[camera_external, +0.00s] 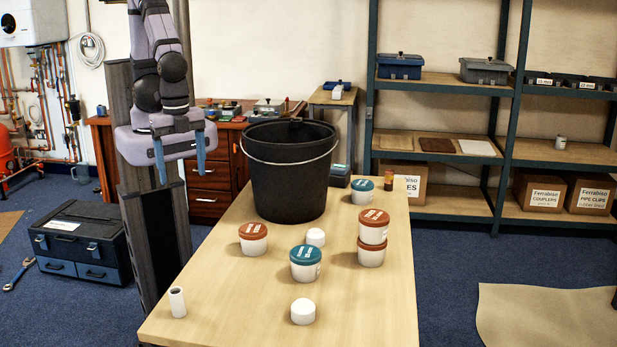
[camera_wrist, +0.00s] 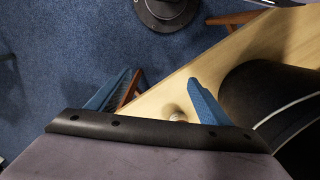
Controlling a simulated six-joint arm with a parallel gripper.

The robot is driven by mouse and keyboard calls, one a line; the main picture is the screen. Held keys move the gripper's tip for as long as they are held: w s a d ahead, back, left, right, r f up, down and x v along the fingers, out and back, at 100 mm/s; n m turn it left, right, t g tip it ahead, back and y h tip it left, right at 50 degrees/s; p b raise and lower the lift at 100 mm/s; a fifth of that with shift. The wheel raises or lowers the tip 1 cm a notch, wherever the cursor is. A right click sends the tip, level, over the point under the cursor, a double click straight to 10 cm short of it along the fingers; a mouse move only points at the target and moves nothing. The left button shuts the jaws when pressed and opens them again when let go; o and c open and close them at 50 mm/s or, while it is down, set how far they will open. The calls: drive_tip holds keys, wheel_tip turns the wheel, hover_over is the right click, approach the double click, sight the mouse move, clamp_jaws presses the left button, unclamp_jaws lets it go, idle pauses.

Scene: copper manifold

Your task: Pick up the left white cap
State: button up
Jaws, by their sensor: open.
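Two short white caps stand on the wooden table (camera_external: 230,300). One white cap (camera_external: 303,311) is near the front edge and slightly farther left; the other white cap (camera_external: 316,237) is behind the teal-lidded tub. My gripper (camera_external: 181,176) is open and empty, pointing down, high at the table's left side and well apart from both caps. In the wrist view my gripper (camera_wrist: 164,85) shows its two blue fingers spread.
A black bucket (camera_external: 290,180) stands at the back, right of my gripper. A white tube (camera_external: 177,302) stands at the front left. Tubs with a teal lid (camera_external: 305,263) and orange lids (camera_external: 253,238), (camera_external: 372,235) surround the rear cap. The table's front left is mostly clear.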

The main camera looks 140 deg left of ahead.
drive_tip(key=c, duration=0.3)
drive_tip(key=shift+c, duration=0.2)
drive_tip(key=t+b, duration=0.6)
drive_tip(key=b, duration=0.1)
approach(301, 302)
drive_tip(key=shift+w+a+f, duration=0.1)
drive_tip(key=shift+w+f, duration=0.1)
drive_tip(key=shift+f, duration=0.35)
drive_tip(key=shift+w+a+f, duration=0.1)
drive_tip(key=shift+w+f, duration=0.05)
drive_tip(key=shift+f, duration=0.45)
drive_tip(key=shift+w+d+p+x, duration=0.1)
drive_tip(key=shift+p+x, duration=0.55)
drive_tip(key=shift+x, duration=1.15)
drive_tip(key=shift+w+d+p+x, duration=0.1)
drive_tip(key=shift+p+x, duration=0.55)
drive_tip(key=shift+x, duration=1.15)
drive_tip(key=shift+r, duration=0.15)
drive_tip(key=c, duration=1.1)
